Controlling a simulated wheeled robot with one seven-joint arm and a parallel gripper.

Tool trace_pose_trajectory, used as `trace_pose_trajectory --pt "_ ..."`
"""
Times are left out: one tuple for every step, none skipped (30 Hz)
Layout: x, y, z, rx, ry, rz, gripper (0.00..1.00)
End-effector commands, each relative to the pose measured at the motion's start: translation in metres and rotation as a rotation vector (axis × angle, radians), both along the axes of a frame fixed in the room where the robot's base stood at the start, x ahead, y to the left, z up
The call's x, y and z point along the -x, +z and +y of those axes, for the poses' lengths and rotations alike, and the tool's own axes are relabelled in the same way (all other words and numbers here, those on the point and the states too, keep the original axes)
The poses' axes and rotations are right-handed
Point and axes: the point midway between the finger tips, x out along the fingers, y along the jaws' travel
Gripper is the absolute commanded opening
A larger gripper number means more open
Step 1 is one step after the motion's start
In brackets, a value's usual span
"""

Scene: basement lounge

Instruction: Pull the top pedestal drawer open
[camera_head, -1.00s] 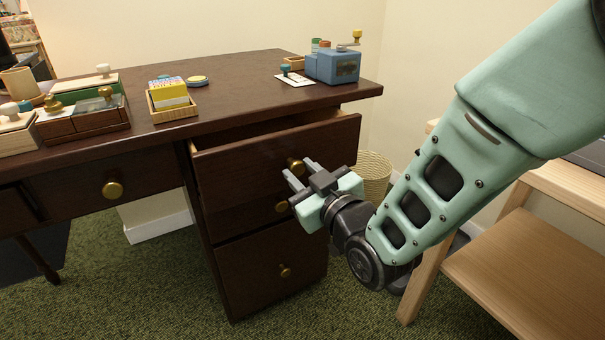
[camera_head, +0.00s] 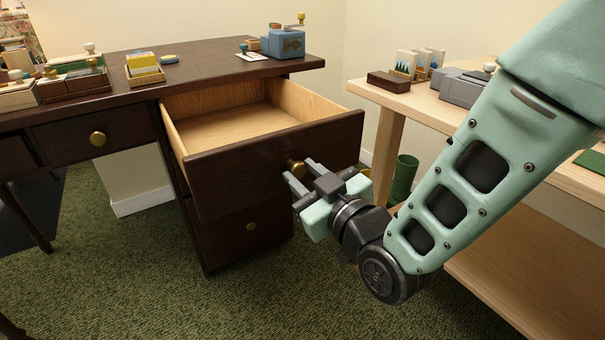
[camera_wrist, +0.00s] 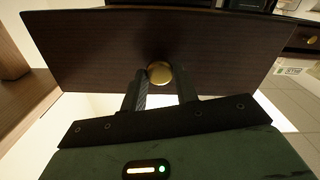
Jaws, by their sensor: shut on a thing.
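The top pedestal drawer (camera_head: 230,165) of the dark wood desk (camera_head: 200,70) stands well open, and its pale wooden inside looks empty. Its round brass knob (camera_head: 296,168) is on the drawer front. My gripper (camera_head: 300,172) is at the knob, its two fingers shut on it. In the wrist view the knob (camera_wrist: 159,72) sits between the tips of my fingers (camera_wrist: 160,85), in front of the dark drawer front (camera_wrist: 110,50). The drawer front hides most of the pedestal beneath; a lower drawer with its own knob (camera_head: 251,226) is closed.
A blue sharpener-like box (camera_head: 283,43), a yellow card stack in a tray (camera_head: 146,77) and wooden boxes (camera_head: 75,85) stand on the desk. A light wood table (camera_head: 390,97) is at the right, with a green bin (camera_head: 403,178) by it. Green carpet is clear in front.

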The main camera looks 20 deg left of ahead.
Motion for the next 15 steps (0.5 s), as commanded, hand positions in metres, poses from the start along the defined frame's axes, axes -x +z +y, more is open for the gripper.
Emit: trace_pose_trajectory --pt "0.0006 -0.0005 -0.0003 0.001 0.001 0.001 0.00" --pt "0.0007 -0.0005 -0.0003 0.001 0.001 0.001 0.00" --pt "0.0007 -0.0004 -0.0003 0.001 0.001 0.001 0.00" --pt "0.0007 -0.0004 -0.0003 0.001 0.001 0.001 0.00" --pt "0.0007 -0.0004 -0.0003 0.001 0.001 0.001 0.00" --pt "0.0007 -0.0004 -0.0003 0.001 0.001 0.001 0.00" --pt "0.0007 -0.0004 -0.0003 0.001 0.001 0.001 0.00" --pt "0.0007 -0.0004 -0.0003 0.001 0.001 0.001 0.00" --pt "0.0006 -0.0004 -0.0003 0.001 0.001 0.001 0.00" --pt "0.0006 -0.0004 -0.0003 0.001 0.001 0.001 0.00" --pt "0.0006 -0.0004 -0.0003 0.001 0.001 0.001 0.33" --pt "0.0006 -0.0004 -0.0003 0.001 0.001 0.001 0.44" --pt "0.0006 -0.0004 -0.0003 0.001 0.001 0.001 0.52" --pt "0.0006 -0.0004 -0.0003 0.001 0.001 0.001 0.52" --pt "0.0005 -0.0003 -0.0002 0.001 0.001 0.001 0.52"
